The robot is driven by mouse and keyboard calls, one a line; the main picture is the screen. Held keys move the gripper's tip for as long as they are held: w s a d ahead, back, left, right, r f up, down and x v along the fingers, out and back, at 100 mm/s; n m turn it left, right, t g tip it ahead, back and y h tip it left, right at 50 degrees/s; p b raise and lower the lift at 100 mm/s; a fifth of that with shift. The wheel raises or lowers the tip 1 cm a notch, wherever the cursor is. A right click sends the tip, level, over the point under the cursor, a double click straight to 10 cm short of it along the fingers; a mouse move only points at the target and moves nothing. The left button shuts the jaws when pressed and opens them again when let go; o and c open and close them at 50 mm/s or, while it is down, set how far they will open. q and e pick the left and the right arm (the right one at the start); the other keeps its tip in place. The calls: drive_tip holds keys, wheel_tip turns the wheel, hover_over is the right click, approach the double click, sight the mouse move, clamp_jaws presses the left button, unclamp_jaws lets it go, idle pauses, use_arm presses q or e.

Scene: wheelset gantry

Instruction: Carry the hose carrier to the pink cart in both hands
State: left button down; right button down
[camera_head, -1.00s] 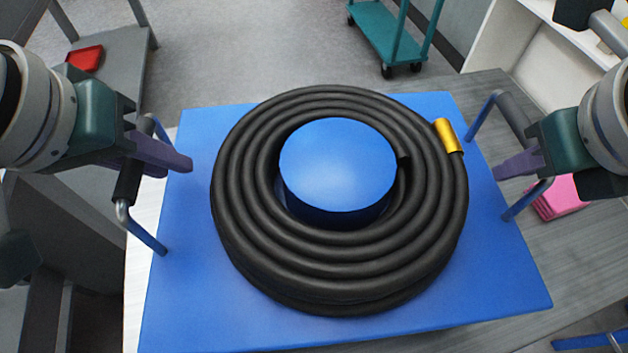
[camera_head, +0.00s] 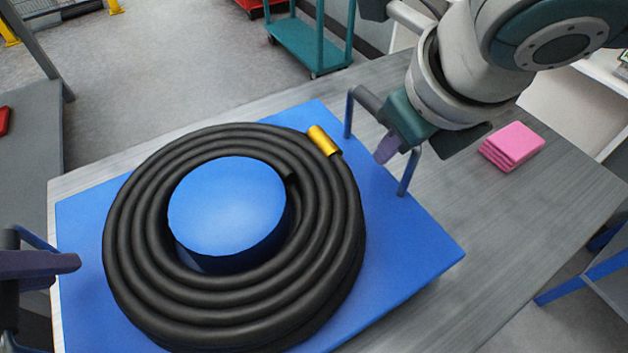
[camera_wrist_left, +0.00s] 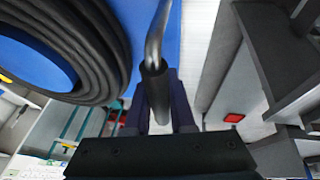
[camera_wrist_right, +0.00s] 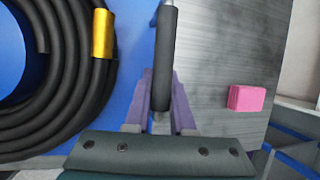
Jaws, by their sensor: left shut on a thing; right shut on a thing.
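The hose carrier is a blue plate (camera_head: 420,245) with a raised blue drum (camera_head: 228,205), a coiled black hose (camera_head: 335,245) with a gold end (camera_head: 323,141), and handles on two sides. My right gripper (camera_head: 388,148) is shut on the right handle; the right wrist view shows its dark grip (camera_wrist_right: 163,75) between the fingers. My left gripper (camera_head: 75,263), partly cut off at the left edge, is shut on the other handle, whose dark grip (camera_wrist_left: 155,85) shows in the left wrist view. I cannot tell whether the plate touches the table. No pink cart is in view.
A teal cart (camera_head: 312,45) stands behind on the floor. Blue frame bars (camera_head: 585,280) are at lower right.

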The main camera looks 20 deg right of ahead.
sight(76, 289)
use_arm(q)
drive_tip(key=shift+f, duration=0.1)
use_arm(e)
drive_tip(key=shift+f, duration=0.15)
